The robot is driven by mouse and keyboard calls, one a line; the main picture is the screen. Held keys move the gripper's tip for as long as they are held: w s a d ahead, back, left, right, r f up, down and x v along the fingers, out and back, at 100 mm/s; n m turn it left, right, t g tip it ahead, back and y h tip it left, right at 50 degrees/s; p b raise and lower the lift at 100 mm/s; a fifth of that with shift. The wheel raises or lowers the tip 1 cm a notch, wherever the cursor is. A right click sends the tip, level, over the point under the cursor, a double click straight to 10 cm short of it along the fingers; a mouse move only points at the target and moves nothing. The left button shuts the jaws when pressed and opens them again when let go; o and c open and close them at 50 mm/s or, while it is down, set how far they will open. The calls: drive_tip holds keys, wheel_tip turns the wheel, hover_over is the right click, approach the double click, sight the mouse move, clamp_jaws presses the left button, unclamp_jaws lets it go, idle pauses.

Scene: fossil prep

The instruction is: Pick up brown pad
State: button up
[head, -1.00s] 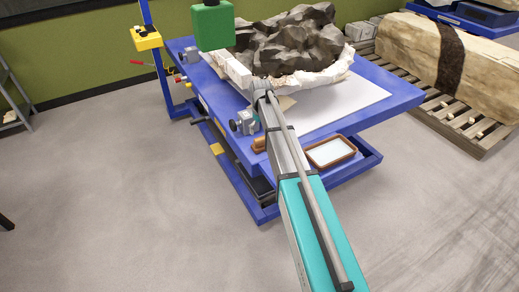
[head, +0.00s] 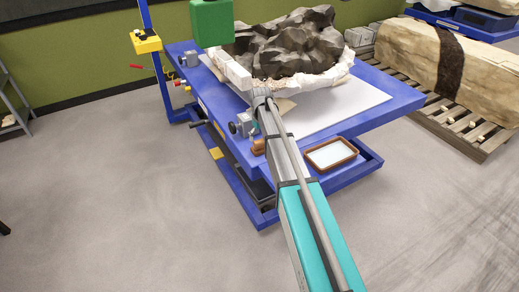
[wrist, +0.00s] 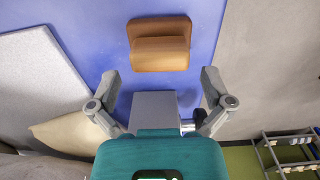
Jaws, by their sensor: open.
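The brown pad (wrist: 160,44) is an orange-brown block with a raised front part, lying on the blue table top. In the wrist view it is at top centre, ahead of my gripper's fingertips and apart from them. In the head view the brown pad (head: 259,147) sits at the table's near edge, partly hidden by my arm. My gripper (wrist: 160,80) is open, with its two grey fingers spread and no object held. In the head view my arm hides most of it.
A grey clamp (wrist: 155,104) with a dark knob shows between the fingers in the wrist view. A tan piece (wrist: 66,131) and a white sheet (wrist: 35,85) lie left. A dark fossil (head: 290,45) in a white jacket stands behind. A tray (head: 331,153) is at right.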

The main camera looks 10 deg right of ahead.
sight(260, 140)
drive_tip(key=shift+w+f+b, duration=0.1)
drive_tip(key=shift+f+b, duration=1.95)
drive_tip(key=shift+f, duration=0.25)
drive_tip(key=c, duration=1.1)
drive_tip(key=shift+r, duration=0.25)
wheel_tip(260, 140, up, 3)
drive_tip(key=p, duration=0.3)
drive_tip(key=s+r+p, duration=0.3)
drive_tip(key=s, duration=0.1)
drive_tip(key=s+d+r+p, duration=0.1)
drive_tip(key=s+r+p, duration=0.2)
drive_tip(key=s, duration=0.2)
drive_tip(key=s+r+p, duration=0.3)
drive_tip(key=s+p, duration=0.1)
drive_tip(key=s, duration=0.1)
drive_tip(key=shift+d+r, duration=0.3)
